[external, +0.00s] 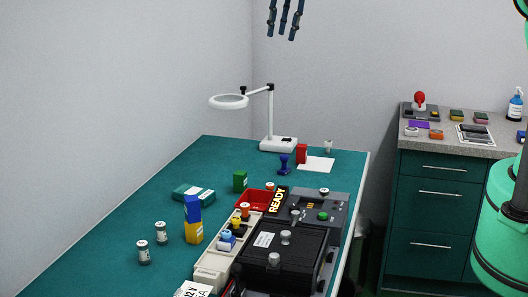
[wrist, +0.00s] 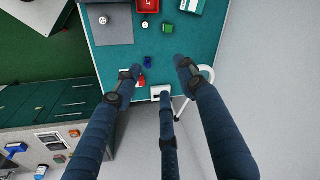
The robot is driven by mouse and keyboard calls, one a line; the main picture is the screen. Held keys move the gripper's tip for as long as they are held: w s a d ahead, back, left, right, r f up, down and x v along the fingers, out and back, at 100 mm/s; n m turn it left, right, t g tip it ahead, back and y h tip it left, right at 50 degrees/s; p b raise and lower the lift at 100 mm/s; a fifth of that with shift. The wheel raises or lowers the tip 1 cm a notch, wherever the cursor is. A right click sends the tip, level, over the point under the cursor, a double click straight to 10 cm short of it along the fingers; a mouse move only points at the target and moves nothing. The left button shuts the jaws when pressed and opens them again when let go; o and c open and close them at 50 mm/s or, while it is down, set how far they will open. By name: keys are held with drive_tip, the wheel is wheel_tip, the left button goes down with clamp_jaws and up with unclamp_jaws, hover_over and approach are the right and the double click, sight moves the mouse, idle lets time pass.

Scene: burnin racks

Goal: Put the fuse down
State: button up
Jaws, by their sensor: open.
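My gripper (external: 283,32) hangs high at the top of the external view, above the back of the teal table (external: 115,215). Its dark blue fingers are spread and nothing is between them. In the wrist view the gripper (wrist: 158,72) also shows apart fingers, with the table far below. I cannot tell for sure which thing is the fuse. Small grey-and-white cylinders that may be fuses stand upright: one at the front left (external: 144,252), one beside it (external: 161,232), and one near the back right corner (external: 328,146).
A white magnifier lamp (external: 278,144) stands at the table's back. A red bin (external: 252,200), a black-and-grey test unit (external: 325,212) and a beige rack (external: 212,268) crowd the right side. Blue and yellow blocks (external: 193,232) are stacked. A side cabinet (external: 438,190) stands right. The left table is mostly clear.

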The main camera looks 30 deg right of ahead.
drive_tip(key=s+d+r+t, duration=0.1)
drive_tip(key=s+d+r, duration=0.2)
drive_tip(key=s+d, duration=0.35)
drive_tip(key=s+d+r, duration=0.3)
drive_tip(key=d, duration=0.6)
drive_tip(key=s+d+r+t, duration=0.1)
drive_tip(key=s+d+r, duration=0.2)
drive_tip(key=s+d, duration=0.35)
drive_tip(key=s+d+f, duration=0.3)
drive_tip(key=s+d, duration=0.5)
drive_tip(key=s, duration=0.1)
drive_tip(key=s+d+f+t+h, duration=0.1)
drive_tip(key=s+d+f, duration=0.2)
drive_tip(key=s+d, duration=0.5)
drive_tip(key=shift+s+d+t, duration=0.25)
drive_tip(key=shift+s+t, duration=0.05)
drive_tip(key=shift+s, duration=0.9)
wheel_tip(320, 180, down, 12)
drive_tip(key=b, duration=1.2)
drive_tip(key=shift+o, duration=0.6)
drive_tip(key=shift+w, duration=0.1)
